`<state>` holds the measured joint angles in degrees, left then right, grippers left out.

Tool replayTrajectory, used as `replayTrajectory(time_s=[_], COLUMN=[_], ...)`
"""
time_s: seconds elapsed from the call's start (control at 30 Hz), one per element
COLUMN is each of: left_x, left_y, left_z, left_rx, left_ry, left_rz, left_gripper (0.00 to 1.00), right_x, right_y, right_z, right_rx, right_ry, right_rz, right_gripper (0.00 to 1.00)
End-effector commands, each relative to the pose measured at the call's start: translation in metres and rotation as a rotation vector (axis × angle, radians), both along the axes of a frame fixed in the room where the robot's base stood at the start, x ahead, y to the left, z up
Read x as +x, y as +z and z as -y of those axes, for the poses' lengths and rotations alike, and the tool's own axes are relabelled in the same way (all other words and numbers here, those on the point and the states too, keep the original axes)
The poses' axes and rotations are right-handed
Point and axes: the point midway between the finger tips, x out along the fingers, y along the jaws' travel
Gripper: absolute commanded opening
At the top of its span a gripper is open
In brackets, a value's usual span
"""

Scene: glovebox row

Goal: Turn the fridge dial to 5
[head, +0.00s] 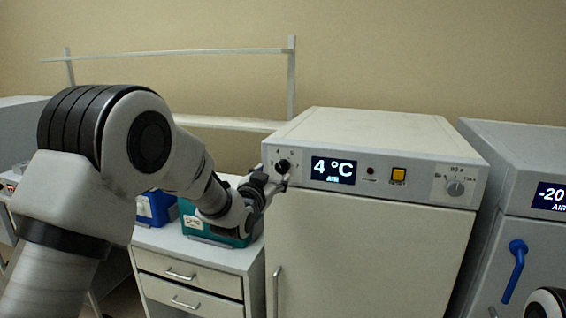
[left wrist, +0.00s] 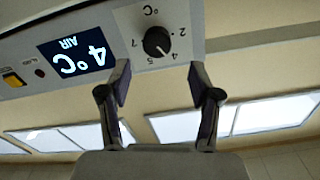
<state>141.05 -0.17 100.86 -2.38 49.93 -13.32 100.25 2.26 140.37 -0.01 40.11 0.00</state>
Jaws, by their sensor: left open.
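The fridge (head: 370,245) is a white cabinet with a panel along its top front. Its small black dial (head: 282,166) sits at the panel's left end, and it also shows in the left wrist view (left wrist: 157,41). The numbers 2, 4, 5 and 7 stand around it, upside down in that view. The white pointer mark seems to point toward 4. The display (head: 333,170) reads 4 °C. My left gripper (head: 272,179) is open just in front of the dial. Its two fingers (left wrist: 160,74) are apart with the dial between and beyond them, apparently not touching it.
A yellow button (head: 399,174) and a grey knob (head: 455,187) are farther right on the panel. A freezer (head: 520,200) with a blue handle (head: 514,268) stands at the right. A drawer cabinet (head: 190,262) with teal (head: 205,232) and blue boxes (head: 150,209) is at the left.

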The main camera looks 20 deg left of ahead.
Motion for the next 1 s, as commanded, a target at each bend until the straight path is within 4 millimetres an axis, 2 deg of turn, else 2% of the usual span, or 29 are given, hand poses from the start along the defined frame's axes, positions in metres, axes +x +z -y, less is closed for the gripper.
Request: replayTrajectory(time_s=[0.1,0.3,0.4,0.6,0.63,0.7,0.77,0.8,1.0], left_x=[0.024,0.057,0.063,0.064,0.064,0.064,0.064,0.064,0.064], left_y=[0.004,0.002,0.0,-0.001,-0.001,-0.001,-0.001,-0.001,-0.001], left_z=[0.001,0.002,0.003,0.003,0.003,0.003,0.003,0.003,0.003], left_rx=[0.001,0.001,0.0,0.0,0.0,0.0,0.0,0.0,0.003], left_ry=[-0.001,-0.001,0.0,-0.001,-0.001,-0.001,-0.001,-0.001,-0.001], left_rz=[-0.001,0.0,-0.002,-0.001,-0.001,-0.001,-0.001,-0.001,-0.001], left_gripper=[0.63,0.63,0.63,0.63,0.56,0.31,0.1,0.03,0.03], right_x=[0.0,0.0,0.0,0.0,0.0,0.0,0.0,0.0,0.0], right_y=[0.016,0.03,0.031,0.03,0.03,0.03,0.03,0.03,0.029], right_z=[0.0,0.0,0.0,0.0,0.0,0.0,0.0,0.0,0.0], right_rx=[0.0,0.0,0.0,0.0,0.0,0.0,0.0,0.0,0.0], right_ry=[0.0,-0.001,-0.001,-0.001,-0.001,-0.001,-0.001,-0.001,-0.001], right_rz=[0.0,0.0,0.0,0.0,0.0,0.0,0.0,0.0,0.0], right_gripper=[0.4,0.4,0.4,0.4,0.4,0.4,0.4,0.4,0.4])
